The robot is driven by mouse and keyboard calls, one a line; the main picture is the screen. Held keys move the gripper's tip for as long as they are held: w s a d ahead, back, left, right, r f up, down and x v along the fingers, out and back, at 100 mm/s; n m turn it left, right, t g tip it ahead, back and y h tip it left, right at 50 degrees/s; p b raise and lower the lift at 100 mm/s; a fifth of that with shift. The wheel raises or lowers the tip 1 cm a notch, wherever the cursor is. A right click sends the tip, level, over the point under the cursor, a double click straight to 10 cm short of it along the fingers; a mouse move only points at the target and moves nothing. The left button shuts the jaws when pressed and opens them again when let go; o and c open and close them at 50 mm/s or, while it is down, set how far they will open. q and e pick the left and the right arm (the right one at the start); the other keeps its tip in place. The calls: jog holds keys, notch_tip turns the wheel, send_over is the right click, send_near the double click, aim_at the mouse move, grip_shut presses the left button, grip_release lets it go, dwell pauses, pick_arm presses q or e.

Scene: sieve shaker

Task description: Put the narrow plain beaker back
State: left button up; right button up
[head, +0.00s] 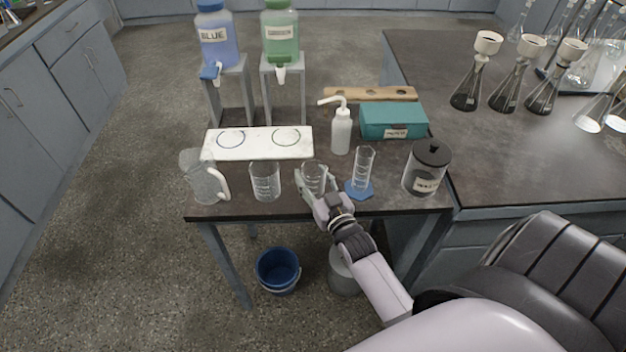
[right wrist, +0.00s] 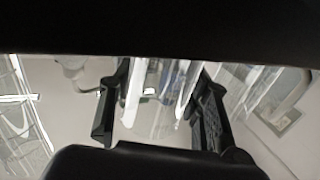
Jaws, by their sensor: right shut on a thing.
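The narrow plain beaker (head: 314,174) is clear glass and stands upright near the front edge of the small dark table (head: 230,208). My right gripper (head: 314,196) reaches it from the front and is shut on it. In the right wrist view, the two black fingers of the right gripper (right wrist: 160,112) are on either side of the clear beaker glass (right wrist: 157,98). Whether its base touches the table cannot be told, as the gripper covers its lower part. My left gripper is not in view.
A marked beaker (head: 265,182) stands just left, a measuring cylinder (head: 363,168) on a blue base just right. A jug (head: 203,180), a lidded jar (head: 427,168) and a wash bottle (head: 341,132) stand around. Behind is a white board (head: 258,143) with two empty rings.

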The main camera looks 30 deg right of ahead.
jog(key=shift+f, duration=0.45)
jog(key=shift+f, duration=0.1)
jog(key=o, duration=1.2)
